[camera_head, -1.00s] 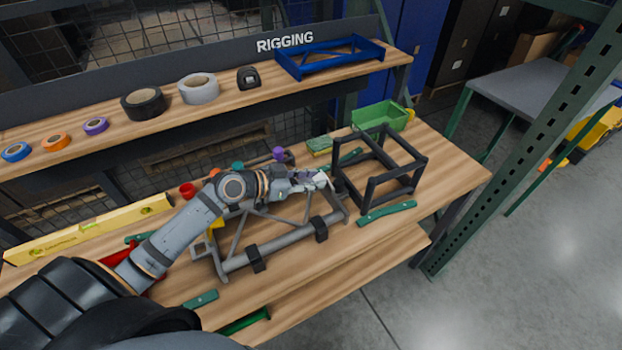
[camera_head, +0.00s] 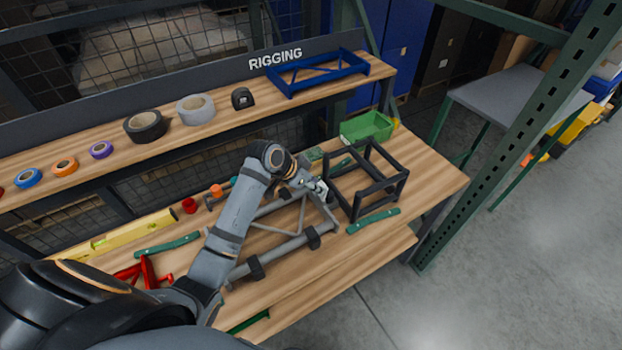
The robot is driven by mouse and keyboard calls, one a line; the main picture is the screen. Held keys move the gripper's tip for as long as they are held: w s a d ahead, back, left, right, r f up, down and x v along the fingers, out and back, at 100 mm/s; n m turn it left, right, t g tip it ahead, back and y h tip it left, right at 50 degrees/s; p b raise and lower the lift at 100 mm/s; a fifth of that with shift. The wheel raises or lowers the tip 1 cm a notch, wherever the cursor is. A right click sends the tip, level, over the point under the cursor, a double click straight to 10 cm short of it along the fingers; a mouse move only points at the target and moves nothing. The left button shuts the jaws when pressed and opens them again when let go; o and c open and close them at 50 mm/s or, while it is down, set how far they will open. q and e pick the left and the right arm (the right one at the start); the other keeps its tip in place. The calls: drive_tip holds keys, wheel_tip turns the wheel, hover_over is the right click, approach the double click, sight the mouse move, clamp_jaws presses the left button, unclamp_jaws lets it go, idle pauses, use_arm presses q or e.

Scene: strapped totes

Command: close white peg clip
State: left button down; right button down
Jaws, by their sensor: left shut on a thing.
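My left gripper (camera_head: 317,188) is at the right end of a grey tubular frame (camera_head: 280,247) on the bench, close to the left side of a black box-shaped frame (camera_head: 362,208). It is shut on a small pale piece, which looks like the white peg clip (camera_head: 322,192). The clip is tiny and largely covered by the fingers, so I cannot tell whether it is open or closed. My left arm hides part of the grey frame. My right gripper is not in view.
A green bin (camera_head: 367,126) stands at the back right, and a yellow level (camera_head: 120,236) lies at the left. Red clamps (camera_head: 145,272) lie front left. Tape rolls and a blue frame (camera_head: 316,73) sit on the upper shelf.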

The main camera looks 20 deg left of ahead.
use_arm(q)
drive_tip(key=shift+w+d+r+g+p, duration=0.15)
drive_tip(key=shift+w+g+p, duration=0.15)
drive_tip(key=shift+p, duration=0.15)
drive_tip(key=c, duration=1)
unclamp_jaws()
drive_tip(key=shift+s, duration=0.1)
drive_tip(key=v, duration=1.2)
drive_tip(key=shift+d, duration=0.25)
